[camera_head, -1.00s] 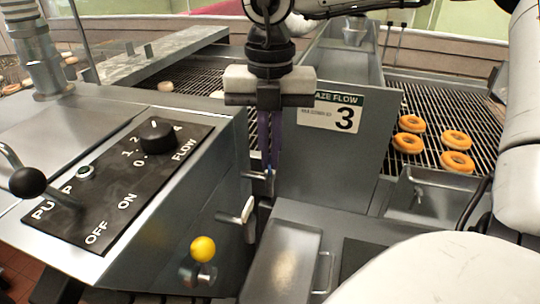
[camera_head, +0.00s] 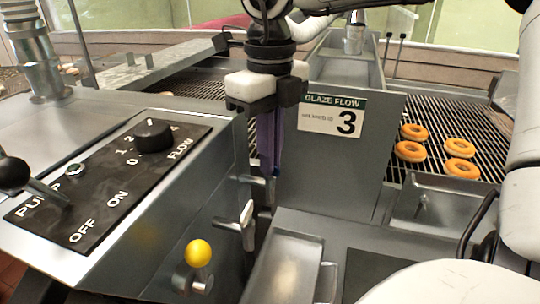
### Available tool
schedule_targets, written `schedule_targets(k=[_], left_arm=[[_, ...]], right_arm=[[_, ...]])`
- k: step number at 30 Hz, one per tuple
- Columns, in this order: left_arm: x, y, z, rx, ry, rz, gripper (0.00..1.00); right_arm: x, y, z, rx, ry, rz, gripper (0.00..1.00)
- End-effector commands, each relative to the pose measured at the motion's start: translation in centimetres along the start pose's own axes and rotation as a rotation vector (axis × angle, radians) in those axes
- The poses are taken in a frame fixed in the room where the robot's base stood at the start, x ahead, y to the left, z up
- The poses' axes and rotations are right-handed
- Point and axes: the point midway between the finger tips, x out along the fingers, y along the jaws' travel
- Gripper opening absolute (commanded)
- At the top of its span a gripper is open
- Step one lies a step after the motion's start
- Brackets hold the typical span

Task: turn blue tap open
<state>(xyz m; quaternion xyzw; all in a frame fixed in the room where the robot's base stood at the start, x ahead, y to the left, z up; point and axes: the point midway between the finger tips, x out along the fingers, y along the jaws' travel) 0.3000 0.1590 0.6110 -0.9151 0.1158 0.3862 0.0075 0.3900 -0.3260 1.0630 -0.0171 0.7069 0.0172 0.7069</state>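My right gripper (camera_head: 269,174) hangs down from the top centre, with a white and black body and purple fingers. Its fingertips are at the metal tap stub (camera_head: 256,182) on the side of the control cabinet. The blue handle of this tap is not clearly visible; the fingers cover that spot. I cannot tell whether the fingers touch it or how far apart they are. Below it on the same side are a tap with a white handle (camera_head: 247,213) and a tap with a yellow ball (camera_head: 199,253). My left gripper is not in view.
The control panel (camera_head: 110,185) with a black knob (camera_head: 152,135) and a lever (camera_head: 14,173) is at left. A glaze flow sign (camera_head: 333,114) showing 3 stands behind the gripper. Several doughnuts (camera_head: 413,132) lie on the wire conveyor at right. A metal tray (camera_head: 285,268) is below.

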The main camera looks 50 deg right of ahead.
Motion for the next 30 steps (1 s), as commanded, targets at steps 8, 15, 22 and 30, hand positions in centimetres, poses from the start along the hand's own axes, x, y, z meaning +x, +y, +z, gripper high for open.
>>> schedule_targets(k=[8,15,22,30], left_arm=[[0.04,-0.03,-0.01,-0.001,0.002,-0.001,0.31],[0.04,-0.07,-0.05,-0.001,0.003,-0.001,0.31],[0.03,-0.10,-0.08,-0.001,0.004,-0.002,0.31],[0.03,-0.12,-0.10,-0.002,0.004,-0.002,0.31]], right_arm=[[-0.03,0.01,-0.01,-0.129,0.000,0.000,0.00],[-0.04,0.01,-0.01,-0.172,0.000,0.000,0.00],[-0.04,0.00,-0.01,-0.176,0.000,0.000,0.00],[-0.03,0.00,-0.01,-0.175,0.000,0.000,0.21]])
